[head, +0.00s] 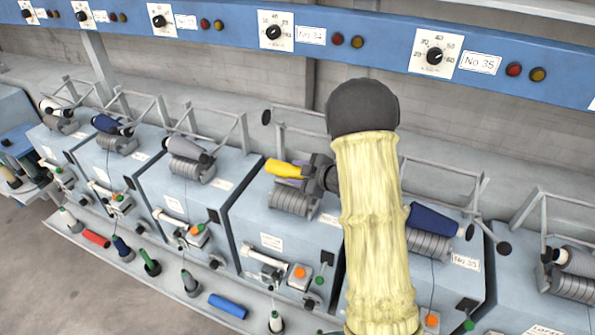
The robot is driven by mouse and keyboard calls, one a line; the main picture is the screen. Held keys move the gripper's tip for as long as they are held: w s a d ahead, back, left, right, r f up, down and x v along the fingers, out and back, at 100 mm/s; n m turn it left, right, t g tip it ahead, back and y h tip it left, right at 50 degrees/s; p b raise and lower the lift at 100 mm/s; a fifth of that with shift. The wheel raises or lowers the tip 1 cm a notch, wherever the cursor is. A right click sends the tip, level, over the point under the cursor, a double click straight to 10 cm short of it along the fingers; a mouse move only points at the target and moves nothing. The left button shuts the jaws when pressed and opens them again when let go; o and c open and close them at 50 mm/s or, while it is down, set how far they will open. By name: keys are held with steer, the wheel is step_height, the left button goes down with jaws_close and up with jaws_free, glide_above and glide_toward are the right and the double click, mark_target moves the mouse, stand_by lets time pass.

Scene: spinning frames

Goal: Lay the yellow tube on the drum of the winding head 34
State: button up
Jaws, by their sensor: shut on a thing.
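The yellow tube (284,168) is held roughly level, just above the grey grooved drum (290,202) of winding head 34 (268,222). My gripper (310,174) is shut on the tube's right end. From this angle I cannot tell whether the tube touches the drum. A small purple patch shows between tube and drum, and I cannot tell what it is. My pale sleeved arm hides the right side of this head. The No 34 sign (311,36) is on the blue beam above.
Head 35 to the right carries a dark blue tube (434,220) by its drum. Heads to the left carry grey and dark tubes (188,150). A raised bar frame (290,118) stands behind head 34. A front ledge holds several cones and a blue tube (228,306).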

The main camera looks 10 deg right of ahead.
steer(key=shift+w+f+b, duration=0.1)
steer(key=shift+f+b, duration=1.1)
steer(key=shift+f, duration=0.55)
steer(key=shift+d, duration=0.1)
steer(key=o, duration=1)
